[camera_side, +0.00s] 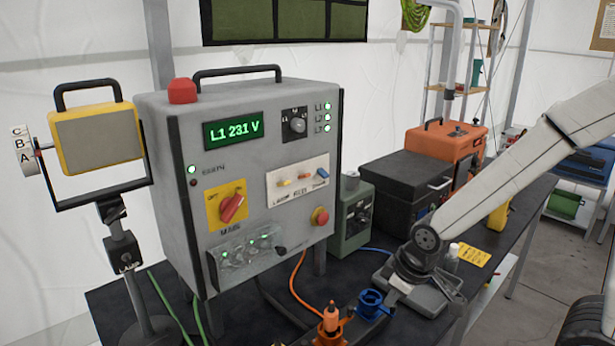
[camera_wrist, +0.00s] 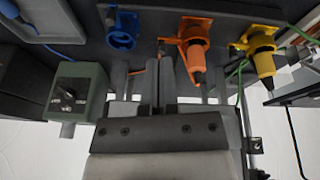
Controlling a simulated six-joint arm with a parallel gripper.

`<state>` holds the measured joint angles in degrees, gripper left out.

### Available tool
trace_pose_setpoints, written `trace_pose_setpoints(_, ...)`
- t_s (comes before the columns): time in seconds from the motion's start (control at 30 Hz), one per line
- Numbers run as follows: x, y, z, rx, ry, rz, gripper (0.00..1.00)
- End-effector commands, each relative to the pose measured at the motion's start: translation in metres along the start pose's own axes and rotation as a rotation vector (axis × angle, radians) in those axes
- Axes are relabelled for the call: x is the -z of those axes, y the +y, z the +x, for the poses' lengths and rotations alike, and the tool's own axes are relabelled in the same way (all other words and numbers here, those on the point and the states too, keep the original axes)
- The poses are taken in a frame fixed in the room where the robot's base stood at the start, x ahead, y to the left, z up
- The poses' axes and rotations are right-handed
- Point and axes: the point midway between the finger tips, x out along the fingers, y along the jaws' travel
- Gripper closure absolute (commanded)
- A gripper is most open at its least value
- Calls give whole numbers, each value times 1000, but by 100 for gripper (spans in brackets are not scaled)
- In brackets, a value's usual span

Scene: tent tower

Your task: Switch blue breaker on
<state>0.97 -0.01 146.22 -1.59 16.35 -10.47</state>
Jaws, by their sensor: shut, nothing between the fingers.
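The blue breaker (camera_side: 322,173) is a small lever at the right end of a cream breaker plate (camera_side: 297,192) on the front of the grey panel (camera_side: 250,130). It sits beside an orange lever (camera_side: 304,176) and a yellow lever (camera_side: 284,183). The levers are too small to read on or off surely. My gripper (camera_side: 390,281) is low over the table, right of the panel and well apart from the breakers. In the wrist view, its fingers (camera_wrist: 166,66) are together and empty. The breakers do not show in that view.
A blue socket (camera_side: 370,303) and an orange connector (camera_side: 330,318) stand near my gripper; a yellow connector (camera_wrist: 262,50) shows in the wrist view. A green box (camera_side: 352,215) stands right of the panel.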

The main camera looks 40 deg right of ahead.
Motion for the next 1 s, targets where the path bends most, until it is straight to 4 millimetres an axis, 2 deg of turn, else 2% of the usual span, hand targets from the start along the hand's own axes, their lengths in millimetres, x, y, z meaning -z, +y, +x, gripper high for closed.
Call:
trace_pose_setpoints(0.47, 38, 26, -7, -122, 172, -541, 100)
trace_pose_setpoints(1.0, 80, 53, -24, -373, 291, -1171, 100)
